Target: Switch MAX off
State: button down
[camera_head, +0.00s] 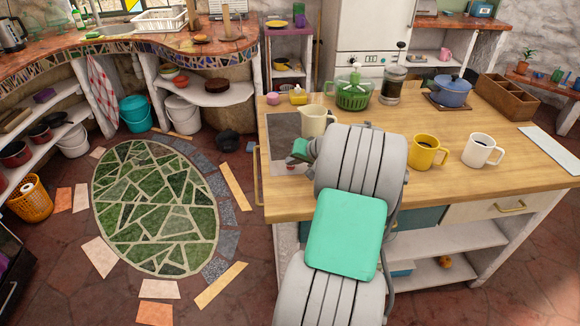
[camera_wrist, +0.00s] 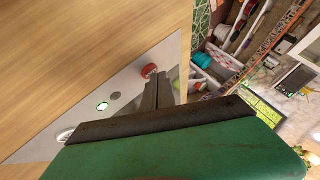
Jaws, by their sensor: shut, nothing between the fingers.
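In the wrist view the panel (camera_wrist: 125,82) carries a red knob (camera_wrist: 149,71), a green-lit round button (camera_wrist: 102,106), a small pale round spot (camera_wrist: 115,96) and a larger whitish round part (camera_wrist: 65,135). No MAX label is readable. My gripper (camera_wrist: 158,82) is shut and empty, its dark fingertips close beside the red knob; I cannot tell whether they touch. In the head view its fingers are hard to make out.
A cream jug (camera_head: 317,121) stands close by the panel. A yellow mug (camera_head: 427,152) and a white mug (camera_head: 481,150) stand right of my arm. A green juicer (camera_head: 353,94) is behind. The floor left of the island is open.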

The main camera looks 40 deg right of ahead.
aim_at(293, 168)
jog(key=shift+f, duration=0.15)
jog(key=shift+r+p, duration=0.3)
jog(key=shift+r, duration=0.3)
jog(key=shift+r, duration=0.1)
jog(key=shift+r+p, duration=1.9)
jog(key=shift+r, duration=1)
